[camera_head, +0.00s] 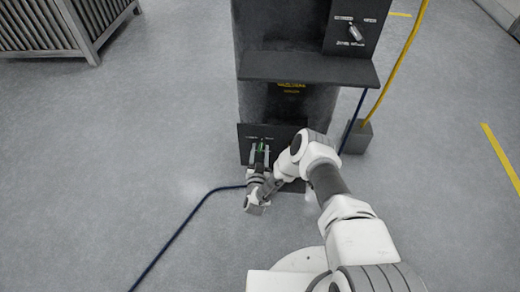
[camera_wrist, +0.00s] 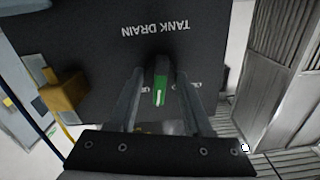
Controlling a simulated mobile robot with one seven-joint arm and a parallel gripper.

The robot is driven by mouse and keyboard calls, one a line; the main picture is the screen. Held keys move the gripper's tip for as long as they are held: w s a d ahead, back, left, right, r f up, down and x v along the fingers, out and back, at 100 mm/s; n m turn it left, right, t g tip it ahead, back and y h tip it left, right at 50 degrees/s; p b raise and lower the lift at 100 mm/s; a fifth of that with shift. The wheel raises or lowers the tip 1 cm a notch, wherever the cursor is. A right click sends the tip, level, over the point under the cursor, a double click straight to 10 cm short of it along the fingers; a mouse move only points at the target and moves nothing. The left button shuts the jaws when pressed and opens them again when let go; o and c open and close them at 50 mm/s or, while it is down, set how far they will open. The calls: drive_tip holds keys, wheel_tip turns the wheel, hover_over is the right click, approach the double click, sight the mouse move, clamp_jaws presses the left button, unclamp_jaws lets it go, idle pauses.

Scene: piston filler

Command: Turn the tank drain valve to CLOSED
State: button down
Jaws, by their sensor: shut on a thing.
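The tank drain valve handle (camera_wrist: 160,82) is dark with a bright green stripe. It sits on a dark panel (camera_wrist: 85,40) whose TANK DRAIN lettering appears upside down in the wrist view. In the head view the handle shows as a small green spot (camera_head: 261,147) on the low front panel of the machine. My gripper (camera_wrist: 160,85) has one finger on each side of the handle and is shut on it. The small position labels beside the handle are partly hidden by the fingers and too blurred to read.
The dark machine (camera_head: 280,35) has a ledge (camera_head: 308,68) above the valve panel. Another knob (camera_head: 355,33) is on its upper right panel. A blue hose (camera_head: 180,226) crosses the otherwise open floor at left.

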drive_tip(key=n, duration=0.6)
drive_tip(key=shift+w+a, duration=0.1)
drive_tip(key=n, duration=0.5)
drive_tip(key=shift+b, duration=0.35)
drive_tip(key=shift+c, duration=1.6)
unclamp_jaws()
